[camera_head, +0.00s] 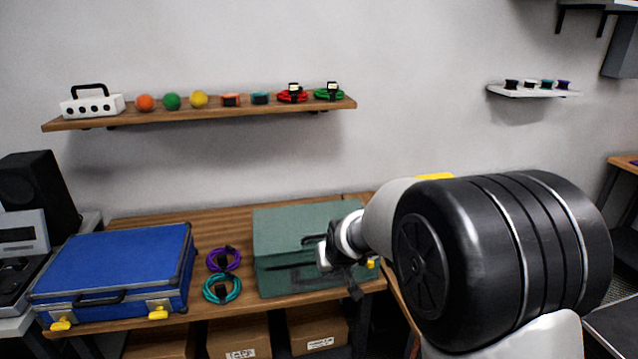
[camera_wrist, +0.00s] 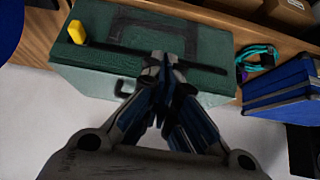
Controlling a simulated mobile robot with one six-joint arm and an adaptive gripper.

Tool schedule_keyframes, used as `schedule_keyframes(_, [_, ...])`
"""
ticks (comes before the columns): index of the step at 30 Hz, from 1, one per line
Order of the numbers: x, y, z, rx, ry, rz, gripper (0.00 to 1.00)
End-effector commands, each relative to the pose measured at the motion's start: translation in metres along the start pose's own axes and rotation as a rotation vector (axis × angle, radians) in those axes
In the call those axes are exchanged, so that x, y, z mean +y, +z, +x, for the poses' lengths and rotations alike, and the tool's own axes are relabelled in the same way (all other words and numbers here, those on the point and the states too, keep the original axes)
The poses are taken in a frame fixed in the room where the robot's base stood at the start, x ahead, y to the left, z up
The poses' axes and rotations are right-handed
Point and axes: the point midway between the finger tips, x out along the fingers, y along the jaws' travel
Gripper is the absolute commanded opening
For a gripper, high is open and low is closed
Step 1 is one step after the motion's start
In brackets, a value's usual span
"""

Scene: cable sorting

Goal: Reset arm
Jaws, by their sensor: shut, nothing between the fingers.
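My gripper (camera_wrist: 164,62) is shut and empty in the wrist view, its fingertips together in front of the green case. In the head view my arm reaches in from the right, and my gripper (camera_head: 343,270) is in front of the right part of the green case (camera_head: 285,225). The green case lies closed on the wooden table (camera_head: 150,223); it also fills the top of the wrist view (camera_wrist: 205,45). I cannot tell whether the gripper touches it.
A closed blue case (camera_head: 115,262) lies at the left. Purple (camera_head: 223,259) and teal (camera_head: 222,288) cable coils lie between the cases. A wall shelf (camera_head: 200,116) holds balls, coils and a white box. Cardboard boxes (camera_head: 240,338) stand below the table.

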Motion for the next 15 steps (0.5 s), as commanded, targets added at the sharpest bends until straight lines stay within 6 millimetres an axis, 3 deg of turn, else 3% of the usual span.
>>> schedule_keyframes(4, [0.011, 0.005, -0.055, -0.017, 0.009, 0.017, 0.0])
schedule_keyframes(8, [0.022, 0.03, -0.123, -0.057, 0.022, 0.042, 0.0])
schedule_keyframes(15, [0.035, 0.108, -0.234, -0.139, 0.053, 0.089, 0.0])
